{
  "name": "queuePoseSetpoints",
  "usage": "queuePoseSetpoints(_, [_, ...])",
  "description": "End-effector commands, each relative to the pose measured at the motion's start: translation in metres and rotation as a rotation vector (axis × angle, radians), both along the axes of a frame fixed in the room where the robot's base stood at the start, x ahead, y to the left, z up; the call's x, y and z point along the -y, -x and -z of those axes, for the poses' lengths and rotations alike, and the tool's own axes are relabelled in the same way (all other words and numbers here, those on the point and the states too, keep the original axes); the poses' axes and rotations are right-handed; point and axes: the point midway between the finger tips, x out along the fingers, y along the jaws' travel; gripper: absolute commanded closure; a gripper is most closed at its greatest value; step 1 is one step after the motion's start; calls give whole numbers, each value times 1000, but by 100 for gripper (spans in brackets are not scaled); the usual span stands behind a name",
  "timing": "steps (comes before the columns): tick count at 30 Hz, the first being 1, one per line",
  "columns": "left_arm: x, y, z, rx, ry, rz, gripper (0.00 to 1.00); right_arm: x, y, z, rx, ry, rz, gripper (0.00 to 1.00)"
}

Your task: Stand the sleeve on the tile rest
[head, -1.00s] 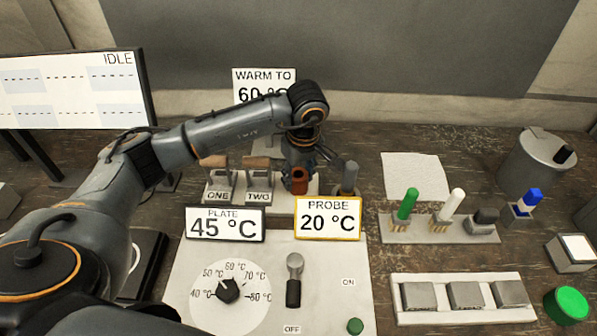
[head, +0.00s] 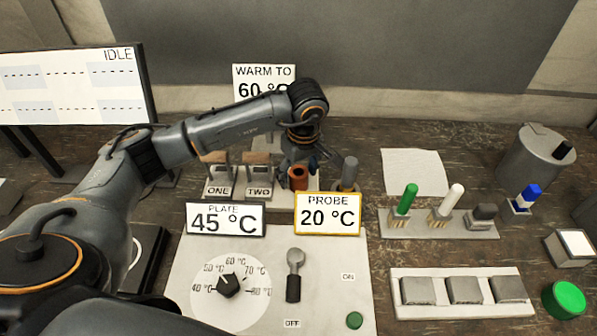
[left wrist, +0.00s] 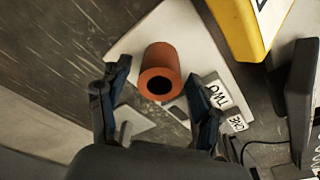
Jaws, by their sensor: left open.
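The sleeve is an orange-brown hollow cylinder (head: 298,178) standing upright on a pale base plate behind the probe sign. In the left wrist view the sleeve (left wrist: 160,70) shows its dark bore, with the pale plate (left wrist: 200,50) around it. My left gripper (head: 308,160) is open just above and behind the sleeve. In the left wrist view its two fingers (left wrist: 160,105) are spread apart, with the sleeve ahead between them and not gripped. A flat pale square (head: 415,174), perhaps the tile rest, lies empty to the right. My right gripper is not in view.
A grey post (head: 349,174) stands close right of the sleeve; blocks marked ONE and TWO (head: 257,178) stand left. The probe sign (head: 327,214) is in front. A rack with green and white handles (head: 438,222) and a metal canister (head: 537,157) stand right.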

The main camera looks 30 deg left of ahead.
Motion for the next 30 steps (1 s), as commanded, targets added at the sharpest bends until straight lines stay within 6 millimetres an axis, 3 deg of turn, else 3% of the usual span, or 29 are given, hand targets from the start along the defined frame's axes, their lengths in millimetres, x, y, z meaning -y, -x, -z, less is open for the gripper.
queuePoseSetpoints(16, [11,5,-105,6,0,1,35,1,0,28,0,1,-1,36])
queuePoseSetpoints(21, [13,6,-117,3,1,0,35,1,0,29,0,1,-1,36])
queuePoseSetpoints(30, [13,7,-119,1,1,0,35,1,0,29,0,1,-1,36])
